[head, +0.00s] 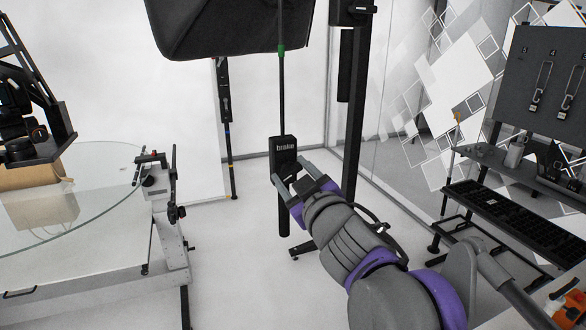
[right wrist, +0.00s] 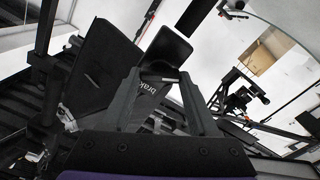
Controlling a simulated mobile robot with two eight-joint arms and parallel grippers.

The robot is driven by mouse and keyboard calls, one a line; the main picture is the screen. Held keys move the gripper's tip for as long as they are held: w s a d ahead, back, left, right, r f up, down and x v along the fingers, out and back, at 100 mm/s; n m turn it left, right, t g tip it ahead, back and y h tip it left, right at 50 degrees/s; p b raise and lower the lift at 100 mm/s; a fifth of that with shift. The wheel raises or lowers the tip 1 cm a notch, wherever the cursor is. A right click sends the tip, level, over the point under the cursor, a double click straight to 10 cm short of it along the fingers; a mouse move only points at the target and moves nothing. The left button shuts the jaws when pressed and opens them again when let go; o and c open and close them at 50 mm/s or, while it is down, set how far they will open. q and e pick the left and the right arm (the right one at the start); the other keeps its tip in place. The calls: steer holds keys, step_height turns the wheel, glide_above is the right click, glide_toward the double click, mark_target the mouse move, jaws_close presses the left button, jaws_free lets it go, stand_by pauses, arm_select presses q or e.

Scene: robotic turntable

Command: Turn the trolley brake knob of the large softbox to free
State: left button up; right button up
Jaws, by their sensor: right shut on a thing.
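The large black softbox (head: 235,28) hangs at the top of the head view, with a thin rod (head: 282,90) below it. The rod leads down to a black box marked "brake" (head: 284,146). My right gripper (head: 292,175) reaches up to this box from the lower right, with its fingers at the box's lower front. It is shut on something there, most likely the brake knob. The knob is hidden behind the fingers in the head view. In the right wrist view the "brake" lettering shows between the fingers (right wrist: 161,76), tilted; the knob's setting cannot be read. My left gripper is not in view.
A round glass turntable (head: 105,160) on a white frame stands at the left, with a wicker-like box (head: 40,205) on or under it. A dark bench (head: 510,215) stands at the right. The floor between is clear.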

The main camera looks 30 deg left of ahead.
steer(key=n+p, duration=0.2)
steer(key=n, duration=0.4)
steer(key=n+p, duration=0.1)
steer(key=n, duration=0.3)
steer(key=shift+p, duration=0.35)
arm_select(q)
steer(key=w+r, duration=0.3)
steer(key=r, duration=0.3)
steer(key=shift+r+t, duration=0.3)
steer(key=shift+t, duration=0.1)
arm_select(e)
steer(key=shift+s+f+n, duration=0.1)
steer(key=shift+f+n, duration=0.05)
steer(key=shift+n, duration=0.85)
arm_select(q)
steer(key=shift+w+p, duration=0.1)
steer(key=shift+p, duration=0.2)
arm_select(e)
steer(key=o, duration=1.4)
